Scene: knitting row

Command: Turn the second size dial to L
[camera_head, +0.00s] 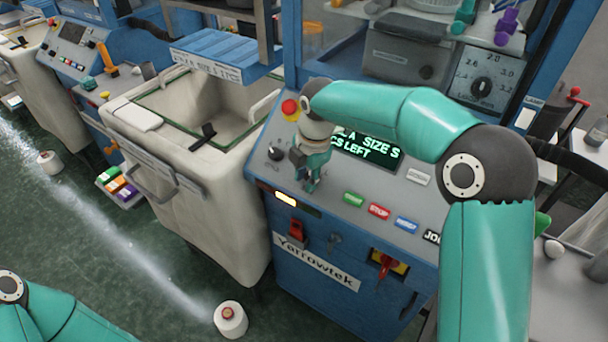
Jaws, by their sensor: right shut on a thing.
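My right arm reaches in from the right over the grey control panel (412,192) of the blue Yarrowtek machine. My right gripper (312,184) points down at the panel, shut on what appears to be the size dial; the fingers hide the dial and its letters. A black knob (277,153) shows uncovered just left of the gripper. The green-lit display (378,153), partly hidden by my arm, reads "SIZE S" and "LEFT". My left gripper is out of view; only part of that arm shows at the lower left.
A red stop button (290,107) sits close behind the gripper. A cream bin (235,195) stands left. A yarn cone (230,318) stands on the floor.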

